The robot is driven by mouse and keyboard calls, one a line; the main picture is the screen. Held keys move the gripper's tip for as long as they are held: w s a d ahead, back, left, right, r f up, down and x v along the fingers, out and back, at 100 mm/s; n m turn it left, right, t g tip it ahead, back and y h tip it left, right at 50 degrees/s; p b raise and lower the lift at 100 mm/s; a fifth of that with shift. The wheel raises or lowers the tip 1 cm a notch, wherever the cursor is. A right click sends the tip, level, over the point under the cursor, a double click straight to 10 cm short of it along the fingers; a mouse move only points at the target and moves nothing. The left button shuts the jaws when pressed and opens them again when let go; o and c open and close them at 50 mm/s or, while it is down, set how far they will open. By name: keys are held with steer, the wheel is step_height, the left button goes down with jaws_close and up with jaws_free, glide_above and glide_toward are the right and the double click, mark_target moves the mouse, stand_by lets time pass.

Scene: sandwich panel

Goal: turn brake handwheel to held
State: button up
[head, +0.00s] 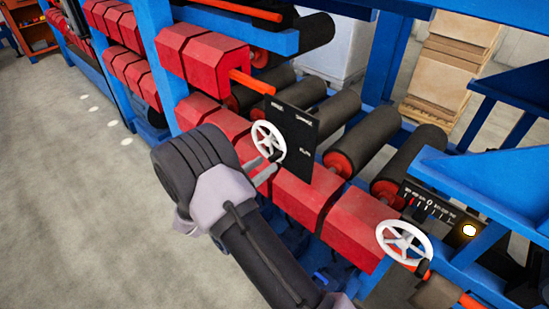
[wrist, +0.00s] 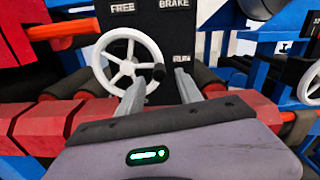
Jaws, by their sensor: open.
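The white spoked handwheel (head: 268,141) is mounted on a black panel (head: 303,150). In the wrist view the handwheel (wrist: 127,68) has a dark knob (wrist: 158,73) at the right of its rim. My gripper (head: 268,167) is at the wheel's lower edge, fingers pointing at the panel. In the wrist view my gripper (wrist: 160,84) is open, with the knob appearing between the fingertips. The left finger overlaps the lower rim. I cannot tell whether either finger touches.
Red blocks (head: 300,200) run below the panel, and dark rollers (head: 362,133) lie behind. Blue frame beams surround them. Grey floor (head: 70,200) at left is open.

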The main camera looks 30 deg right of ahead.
mark_target(270, 161)
steer(key=x, duration=0.5)
steer(key=shift+w+d, duration=0.15)
steer(key=shift+d, duration=0.05)
jaws_close()
stand_by(1.1)
